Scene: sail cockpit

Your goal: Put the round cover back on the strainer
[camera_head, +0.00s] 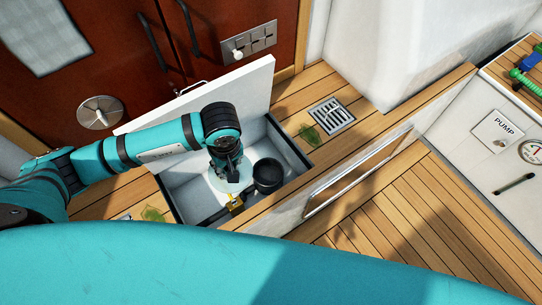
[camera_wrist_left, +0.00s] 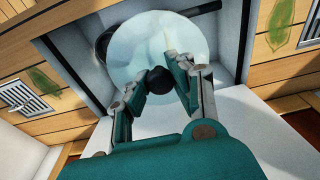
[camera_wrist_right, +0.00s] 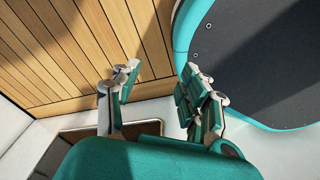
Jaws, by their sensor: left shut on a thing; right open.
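The round cover (camera_head: 232,184) is a pale, see-through disc with a black knob (camera_wrist_left: 157,79). My left gripper (camera_head: 228,168) is shut on this knob, inside the open locker. The cover also fills the middle of the left wrist view (camera_wrist_left: 150,45). A strainer body is not clearly visible; the cover and gripper hide what lies beneath. A yellow fitting (camera_head: 236,203) shows just below the cover's near edge. I cannot tell whether the cover touches anything underneath. My right gripper (camera_wrist_right: 158,85) is open and empty, seen only in the right wrist view.
The locker (camera_head: 194,194) has pale walls, and its lid (camera_head: 255,85) stands raised behind. A black cup-like container (camera_head: 268,174) stands right of the cover, close to it. A drain grate (camera_head: 331,115) and a green leaf (camera_head: 311,135) lie on the deck. A pump panel (camera_head: 498,131) is at the right.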

